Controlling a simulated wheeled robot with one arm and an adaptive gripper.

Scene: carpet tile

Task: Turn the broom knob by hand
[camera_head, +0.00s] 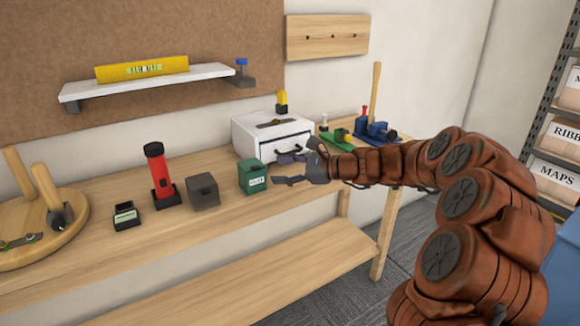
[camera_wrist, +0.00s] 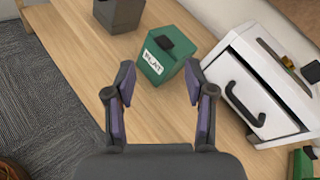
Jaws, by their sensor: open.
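I cannot tell which thing is the broom knob; no knob here carries a readable broom label. My gripper (camera_head: 284,170) is open and empty, over the table beside a green box (camera_head: 252,177). In the wrist view the green box (camera_wrist: 164,58), with a white label that seems to read "PLAT" and a dark piece on top, lies just beyond and between the open fingertips (camera_wrist: 160,82). I see no clear contact. A white drawer box (camera_head: 258,135) stands behind my gripper, with a yellow-topped piece (camera_head: 281,101) at its back. A blue knob (camera_head: 242,63) sits at the shelf's right end.
The wooden table (camera_head: 215,225) also holds a grey box (camera_head: 203,191), a red cylinder on a dark base (camera_head: 160,172), a small labelled box (camera_head: 125,215) and a round wooden stand (camera_head: 70,235). Blue and green tools (camera_head: 372,130) stand to the right. The table's front strip is clear.

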